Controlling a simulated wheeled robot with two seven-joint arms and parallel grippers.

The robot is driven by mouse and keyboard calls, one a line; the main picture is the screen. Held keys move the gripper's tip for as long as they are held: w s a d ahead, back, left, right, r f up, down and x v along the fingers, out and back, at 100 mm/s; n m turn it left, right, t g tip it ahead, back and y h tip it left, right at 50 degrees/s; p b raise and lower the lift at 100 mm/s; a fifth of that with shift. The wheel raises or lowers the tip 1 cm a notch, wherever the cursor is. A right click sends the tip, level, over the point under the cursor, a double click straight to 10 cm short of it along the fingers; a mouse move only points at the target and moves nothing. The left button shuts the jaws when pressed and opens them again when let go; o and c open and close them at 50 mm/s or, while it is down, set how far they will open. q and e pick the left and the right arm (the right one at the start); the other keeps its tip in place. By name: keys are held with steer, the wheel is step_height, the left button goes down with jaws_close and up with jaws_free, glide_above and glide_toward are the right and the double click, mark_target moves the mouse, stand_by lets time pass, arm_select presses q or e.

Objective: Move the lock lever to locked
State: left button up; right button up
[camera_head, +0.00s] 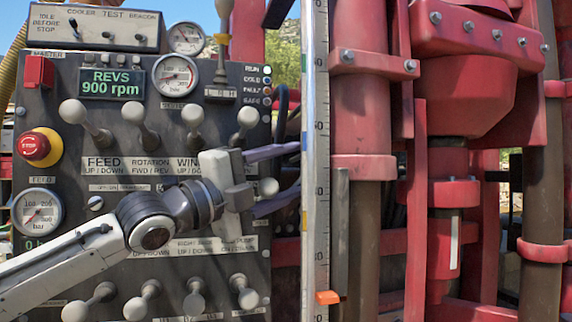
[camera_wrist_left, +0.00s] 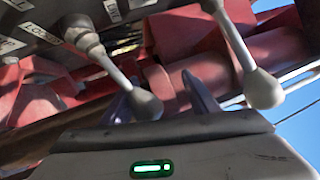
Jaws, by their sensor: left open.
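My left gripper (camera_head: 298,172) is open in front of the right edge of the control panel (camera_head: 75,150), its fingers pointing right. A pale grey knob (camera_head: 268,187) shows between its fingers in the head view. In the left wrist view, a lever with a round grey knob (camera_wrist_left: 146,105) reaches down between the open fingers (camera_wrist_left: 162,98), its knob nearer the left finger. White labels, one reading LOCKED (camera_wrist_left: 40,100), sit beside this lever; I take it as the lock lever. Contact is unclear. The gripper hides its base in the head view. My right gripper is not in view.
Another knobbed lever (camera_wrist_left: 263,90) stands just right of the fingers in the left wrist view. Several levers (camera_head: 138,115) stick out of the panel above and below my arm. A red stop button (camera_head: 33,147) is at the left. A metal mast rail (camera_head: 315,120) stands close to the fingertips.

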arm_select(q)
steer(key=shift+s+a+r+h, duration=0.1)
steer(key=shift+r+h, duration=0.05)
steer(key=shift+r, duration=0.45)
steer(key=shift+s+a+r+h, duration=0.1)
steer(key=shift+r+h, duration=0.05)
steer(key=shift+r, duration=0.45)
steer(key=s+r+v, duration=0.1)
steer(key=v, duration=1)
steer(key=shift+s+r, duration=0.15)
steer(key=shift+r, duration=0.05)
steer(key=shift+d, duration=0.1)
steer(key=shift+f, duration=0.1)
